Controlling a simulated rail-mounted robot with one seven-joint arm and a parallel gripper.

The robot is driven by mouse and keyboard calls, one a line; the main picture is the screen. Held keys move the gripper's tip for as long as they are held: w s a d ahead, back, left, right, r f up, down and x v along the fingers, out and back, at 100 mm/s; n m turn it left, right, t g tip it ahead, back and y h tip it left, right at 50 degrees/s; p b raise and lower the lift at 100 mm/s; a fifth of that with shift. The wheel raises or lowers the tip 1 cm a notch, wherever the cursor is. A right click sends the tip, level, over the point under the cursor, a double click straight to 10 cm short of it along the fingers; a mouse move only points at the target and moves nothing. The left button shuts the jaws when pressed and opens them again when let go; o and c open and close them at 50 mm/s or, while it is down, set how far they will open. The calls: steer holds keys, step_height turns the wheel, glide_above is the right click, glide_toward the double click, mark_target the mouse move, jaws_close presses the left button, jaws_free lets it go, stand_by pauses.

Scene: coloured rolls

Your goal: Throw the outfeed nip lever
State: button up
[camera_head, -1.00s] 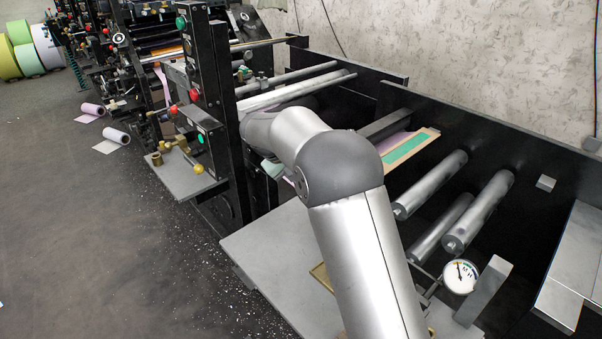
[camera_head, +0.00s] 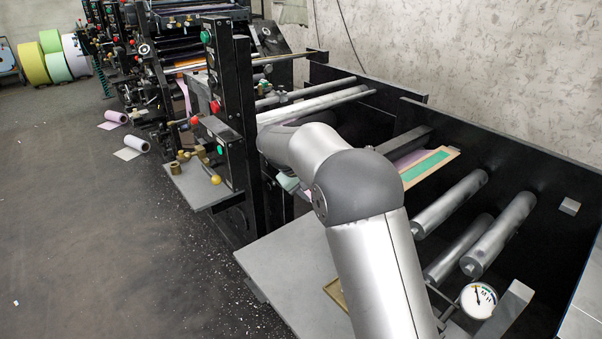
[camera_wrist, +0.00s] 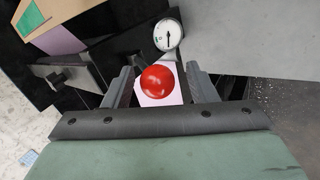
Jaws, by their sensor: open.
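In the wrist view a glossy red ball knob (camera_wrist: 157,81) sits between the two fingers of my gripper (camera_wrist: 160,84). It looks like the end of a lever, but its shaft is hidden. The fingers are open, one on each side of the knob; I cannot tell whether either touches it. A pale pinkish plate (camera_wrist: 176,97) shows behind the knob. In the head view my arm hides my gripper and the red knob.
A round white gauge (camera_wrist: 168,35) stands just beyond the knob; a similar gauge (camera_head: 478,300) shows in the head view, near bare rollers (camera_head: 500,235). A black side wall (camera_head: 530,165) runs behind them. Open floor (camera_head: 90,240) lies left.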

steer(key=v, duration=1.6)
steer(key=shift+s+r, duration=0.15)
steer(key=shift+r, duration=0.05)
steer(key=shift+a, duration=0.1)
